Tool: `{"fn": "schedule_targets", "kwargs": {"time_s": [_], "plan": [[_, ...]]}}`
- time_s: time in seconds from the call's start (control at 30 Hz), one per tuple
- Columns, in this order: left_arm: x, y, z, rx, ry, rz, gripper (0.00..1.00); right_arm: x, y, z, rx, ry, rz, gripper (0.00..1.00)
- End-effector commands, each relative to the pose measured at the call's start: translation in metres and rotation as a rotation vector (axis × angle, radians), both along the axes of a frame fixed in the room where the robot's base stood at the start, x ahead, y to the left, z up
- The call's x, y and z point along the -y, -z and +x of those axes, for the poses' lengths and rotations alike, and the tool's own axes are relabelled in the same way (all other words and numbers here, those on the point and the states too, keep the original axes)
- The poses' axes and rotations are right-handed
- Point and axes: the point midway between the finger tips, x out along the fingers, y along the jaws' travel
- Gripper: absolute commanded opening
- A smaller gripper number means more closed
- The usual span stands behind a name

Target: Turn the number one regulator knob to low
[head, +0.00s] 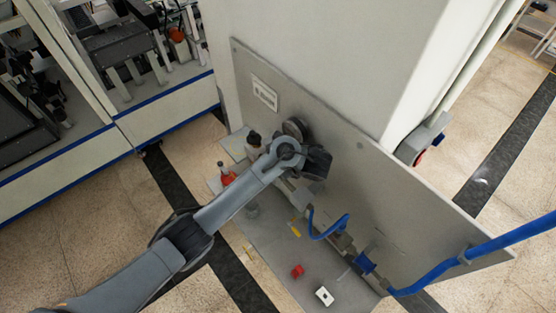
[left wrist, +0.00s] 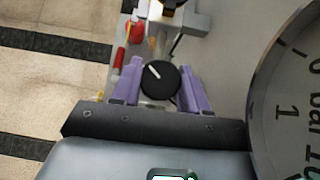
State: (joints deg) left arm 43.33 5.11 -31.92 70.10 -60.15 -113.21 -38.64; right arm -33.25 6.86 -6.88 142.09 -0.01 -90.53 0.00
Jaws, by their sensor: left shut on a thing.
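A round black knob (left wrist: 160,80) with a white pointer line shows in the left wrist view. The line points to the upper left in that picture. My left gripper (left wrist: 159,68) has its two purple fingers on either side of the knob and is shut on it. In the head view my left gripper (head: 316,163) is at the upright grey panel (head: 375,190), and my arm hides the knob. A large round gauge (left wrist: 290,100) stands right of the fingers in the wrist view; its dark case (head: 294,127) shows in the head view. My right gripper is in neither view.
A blue hose (head: 470,252) runs along the panel's lower right. A red block (head: 297,271) and a white block (head: 324,296) lie on the grey shelf below. A red-topped item (head: 227,174) stands left of my gripper. Open floor lies further left.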

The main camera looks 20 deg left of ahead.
Motion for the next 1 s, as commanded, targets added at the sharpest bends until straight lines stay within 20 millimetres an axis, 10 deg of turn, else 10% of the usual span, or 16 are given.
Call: {"fn": "schedule_targets", "kwargs": {"time_s": [0.47,0.5,0.67,1.0], "plan": [[-0.0013,-0.0007,0.0005,0.002,-0.019,0.002,0.14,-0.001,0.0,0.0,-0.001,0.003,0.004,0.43],[-0.0013,-0.0007,0.0005,0.002,-0.019,0.002,0.46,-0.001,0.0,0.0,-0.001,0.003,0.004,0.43],[-0.0011,-0.0006,0.0005,0.002,-0.018,0.001,0.7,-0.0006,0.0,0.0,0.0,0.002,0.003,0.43],[0.002,-0.0019,0.0005,0.002,-0.014,0.0,0.7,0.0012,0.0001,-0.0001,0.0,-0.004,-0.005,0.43]]}}
